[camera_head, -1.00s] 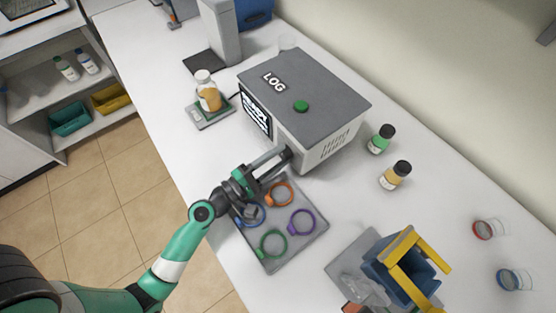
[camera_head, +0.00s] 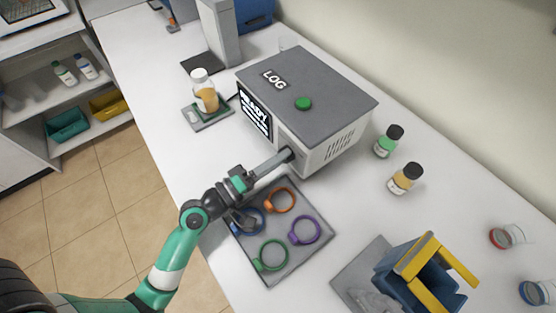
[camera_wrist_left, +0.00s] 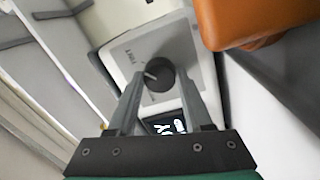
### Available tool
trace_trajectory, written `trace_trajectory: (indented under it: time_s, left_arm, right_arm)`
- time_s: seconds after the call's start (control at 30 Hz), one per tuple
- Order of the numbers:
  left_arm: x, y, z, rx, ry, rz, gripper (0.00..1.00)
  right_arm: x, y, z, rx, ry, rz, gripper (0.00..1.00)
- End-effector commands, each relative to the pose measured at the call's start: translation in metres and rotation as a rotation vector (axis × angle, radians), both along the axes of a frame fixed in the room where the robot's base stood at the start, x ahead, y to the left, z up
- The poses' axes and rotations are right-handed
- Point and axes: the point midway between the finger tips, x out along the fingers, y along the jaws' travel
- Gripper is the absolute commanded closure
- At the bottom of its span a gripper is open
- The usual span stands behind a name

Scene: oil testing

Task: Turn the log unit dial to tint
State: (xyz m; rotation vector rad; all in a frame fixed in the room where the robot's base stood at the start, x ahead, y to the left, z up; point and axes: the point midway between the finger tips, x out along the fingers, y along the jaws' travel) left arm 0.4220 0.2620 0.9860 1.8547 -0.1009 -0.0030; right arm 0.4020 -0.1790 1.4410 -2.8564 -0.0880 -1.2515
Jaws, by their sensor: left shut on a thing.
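The grey log unit (camera_head: 315,88) stands on the white counter, with LOG and a green button (camera_head: 303,103) on top. Its front screen (camera_head: 256,112) shows large text that looks like READY. My left gripper (camera_head: 284,158) reaches to the front face, beside the screen, and its fingers hide the dial in the head view. In the left wrist view, my left gripper (camera_wrist_left: 162,82) is shut on the round dark dial (camera_wrist_left: 158,72), with one finger on each side. A light pointer line shows on the dial. Small lettering beside it seems to read TINT.
A grey tray (camera_head: 287,268) with several coloured rings lies below my left arm. A jar of amber liquid (camera_head: 207,98) stands on a small scale (camera_head: 218,117). Bottles (camera_head: 387,142) stand right of the unit. A blue and yellow rack (camera_head: 440,272) is at the front right.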

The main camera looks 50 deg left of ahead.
Motion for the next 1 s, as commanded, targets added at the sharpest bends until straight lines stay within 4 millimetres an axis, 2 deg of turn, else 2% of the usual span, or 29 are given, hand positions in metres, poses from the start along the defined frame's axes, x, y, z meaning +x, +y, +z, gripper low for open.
trace_trajectory:
  time_s: [0.47, 0.5, 0.6, 0.63, 0.9, 1.0]
  left_arm:
    - [0.0001, -0.0001, 0.0005, 0.015, -0.002, 0.000, 1.00]
    - [0.0001, -0.0001, 0.0005, 0.014, -0.002, -0.001, 0.42]
    - [0.0001, -0.0001, 0.0004, 0.014, -0.002, -0.001, 0.24]
    - [0.0001, -0.0001, 0.0004, 0.014, -0.002, -0.001, 0.20]
    - [0.0001, -0.0001, 0.0006, 0.013, -0.001, 0.000, 0.20]
    - [0.0001, 0.0000, 0.0073, 0.015, -0.002, 0.000, 0.20]
  right_arm:
    - [0.0000, 0.0000, -0.0008, 0.000, 0.000, 0.000, 0.50]
    - [0.0000, 0.0000, -0.0008, 0.000, 0.000, 0.000, 0.50]
    - [0.0000, 0.0000, -0.0008, 0.000, 0.000, 0.000, 0.50]
    - [0.0000, 0.0000, -0.0008, 0.000, 0.000, 0.000, 0.50]
    - [0.0000, 0.0000, -0.0006, 0.000, 0.000, 0.000, 0.50]
    - [-0.0001, 0.0000, 0.0030, 0.000, 0.000, 0.000, 0.50]
